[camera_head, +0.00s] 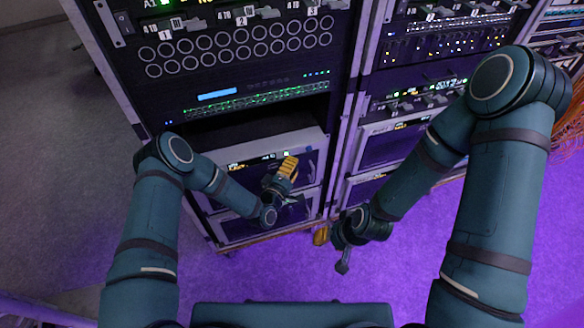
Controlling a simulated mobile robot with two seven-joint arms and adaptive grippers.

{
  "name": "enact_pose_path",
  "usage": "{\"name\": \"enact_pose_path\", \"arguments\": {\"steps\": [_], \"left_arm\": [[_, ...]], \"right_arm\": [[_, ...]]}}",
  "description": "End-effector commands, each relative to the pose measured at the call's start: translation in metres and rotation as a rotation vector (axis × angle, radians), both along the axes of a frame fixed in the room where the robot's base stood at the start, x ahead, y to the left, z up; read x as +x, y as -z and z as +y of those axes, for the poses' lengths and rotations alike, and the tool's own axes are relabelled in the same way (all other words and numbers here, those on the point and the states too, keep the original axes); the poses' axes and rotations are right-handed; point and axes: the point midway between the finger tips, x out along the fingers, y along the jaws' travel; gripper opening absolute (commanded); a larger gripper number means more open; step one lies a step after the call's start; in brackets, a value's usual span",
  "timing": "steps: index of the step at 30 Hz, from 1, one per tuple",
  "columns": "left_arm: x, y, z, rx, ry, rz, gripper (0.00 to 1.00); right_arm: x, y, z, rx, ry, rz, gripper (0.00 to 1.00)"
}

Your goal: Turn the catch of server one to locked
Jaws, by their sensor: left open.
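My left gripper (286,172), with yellow finger pads, is in front of a lower server unit (235,170) in the left rack and partly covers its face. The gripper is open; I see nothing held in it. The unit has a small lit display on a pale front strip.
The left rack (130,80) carries panels with rows of round ports, numbered labels and green lights. A second rack (358,110) stands to its right. Orange cables (572,120) hang at the far right. Floor (400,270) in front of the racks is clear.

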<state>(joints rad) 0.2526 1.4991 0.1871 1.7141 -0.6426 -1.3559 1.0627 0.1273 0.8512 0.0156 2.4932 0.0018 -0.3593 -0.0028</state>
Motion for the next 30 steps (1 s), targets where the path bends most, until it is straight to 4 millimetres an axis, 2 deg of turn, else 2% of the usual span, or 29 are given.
{"name": "enact_pose_path", "arguments": {"steps": [4,7,8,20,30], "left_arm": [[0.000,0.000,0.000,0.000,0.000,0.000,0.37],[0.000,0.000,0.000,0.000,0.000,0.000,0.02],[0.000,0.000,0.000,0.000,0.000,0.000,0.00],[0.000,-0.001,0.000,0.027,0.001,0.009,0.00],[0.000,-0.004,-0.001,0.224,0.002,0.071,0.00]], "right_arm": [[0.000,0.000,0.000,0.000,0.000,0.000,0.40],[0.000,0.000,0.000,0.000,0.000,0.000,0.40],[0.000,0.000,0.000,0.000,0.000,0.000,0.40],[0.000,-0.002,0.000,0.000,0.000,0.001,0.40],[-0.003,-0.015,0.000,0.001,-0.002,0.007,0.40]]}}
